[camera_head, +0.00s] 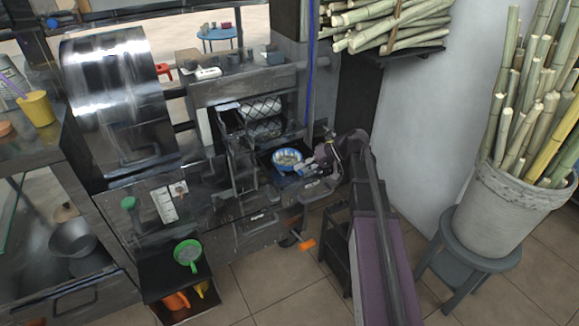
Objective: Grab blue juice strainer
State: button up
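The blue juice strainer (277,165) is a round, blue-rimmed bowl with a pale inside. It sits on the dark metal ledge of the press machine, near the middle of the view. My arm reaches up from the lower right, and my gripper (309,166) is at the strainer's right rim. The fingers are small and dark here, so I cannot tell whether they touch or grip the rim. A green strainer (188,252) sits lower left on a dark shelf.
A large steel drum (117,105) stands to the left. Cane stalks lie on an upper shelf (405,50). A white pot (500,212) of cane stands on a blue-grey stool (470,250) at right. A dark step stand (338,240) is beside my arm. An orange-handled tool (306,244) is below the ledge.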

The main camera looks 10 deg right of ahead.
jog(key=shift+a+f, duration=0.2)
jog(key=shift+a, duration=0.2)
grip_shut()
jog(key=shift+r, duration=0.2)
dwell(0.3)
jog(key=shift+s+d+r+p, duration=0.1)
jog(key=shift+s+r+p, duration=0.05)
jog(key=shift+r+p, duration=0.4)
notch_tip(320, 180, up, 6)
jog(key=p, duration=0.6)
jog(key=s+d, duration=0.3)
jog(key=s, duration=0.6)
jog(key=s+d, duration=0.3)
jog(key=s, duration=0.6)
jog(key=shift+s+f, duration=0.25)
jog(key=shift+s, duration=0.05)
